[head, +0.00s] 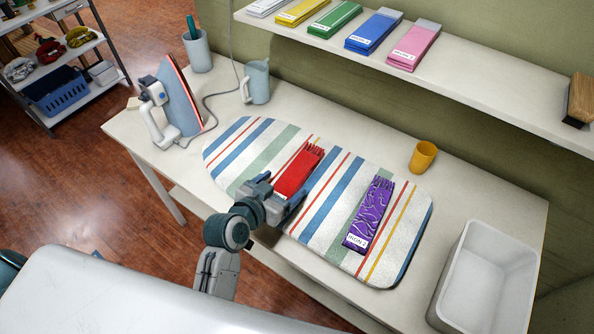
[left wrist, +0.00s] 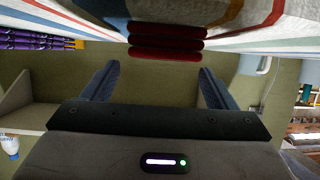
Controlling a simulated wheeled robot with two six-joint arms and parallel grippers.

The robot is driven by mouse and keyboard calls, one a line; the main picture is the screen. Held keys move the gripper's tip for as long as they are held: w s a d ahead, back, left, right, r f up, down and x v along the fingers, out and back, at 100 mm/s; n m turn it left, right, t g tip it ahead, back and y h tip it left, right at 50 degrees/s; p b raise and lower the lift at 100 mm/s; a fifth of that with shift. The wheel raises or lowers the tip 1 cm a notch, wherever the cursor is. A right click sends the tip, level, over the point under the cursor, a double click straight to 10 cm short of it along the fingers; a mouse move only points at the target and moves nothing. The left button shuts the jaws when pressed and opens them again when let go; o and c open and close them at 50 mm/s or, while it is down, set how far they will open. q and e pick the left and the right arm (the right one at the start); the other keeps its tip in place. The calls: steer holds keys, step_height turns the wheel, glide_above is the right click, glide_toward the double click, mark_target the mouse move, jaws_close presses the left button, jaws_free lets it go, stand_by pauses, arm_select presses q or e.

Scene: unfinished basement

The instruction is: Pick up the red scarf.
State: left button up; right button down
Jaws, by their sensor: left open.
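The red scarf (head: 300,168) lies folded, with a fringed far end, on the striped ironing board (head: 330,250). My left gripper (head: 279,191) is open at the scarf's near end, with one finger to each side of it. In the left wrist view the scarf (left wrist: 166,42) shows as stacked red folds, just beyond and between the open fingertips of the gripper (left wrist: 157,69). The jaws hold nothing. The gripper hides part of the scarf's near end in the head view. My right gripper is not in view.
A purple patterned scarf (head: 368,215) with a white label lies to the right on the board. An iron (head: 176,103), a blue-grey pitcher (head: 257,82), a yellow cup (head: 423,156) and a white bin (head: 468,295) stand around it. A shelf (head: 480,92) with folded scarves overhangs the back.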

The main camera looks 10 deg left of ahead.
mark_target(291, 178)
arm_select(q)
steer(key=shift+w+d+p, duration=0.1)
steer(key=shift+w+p, duration=0.2)
steer(key=shift+w, duration=0.05)
steer(key=p+x, duration=0.1)
steer(key=x, duration=0.2)
steer(key=shift+w+f, duration=0.15)
steer(key=shift+w+d+f, duration=0.1)
steer(key=shift+w+f, duration=0.2)
steer(key=shift+w, duration=0.1)
steer(key=shift+s, duration=0.1)
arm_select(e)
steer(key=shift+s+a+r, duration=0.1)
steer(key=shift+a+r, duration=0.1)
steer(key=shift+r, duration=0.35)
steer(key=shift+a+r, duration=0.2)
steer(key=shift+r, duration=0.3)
arm_select(q)
steer(key=c, duration=1.1)
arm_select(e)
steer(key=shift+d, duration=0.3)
arm_select(q)
steer(key=shift+r, duration=0.1)
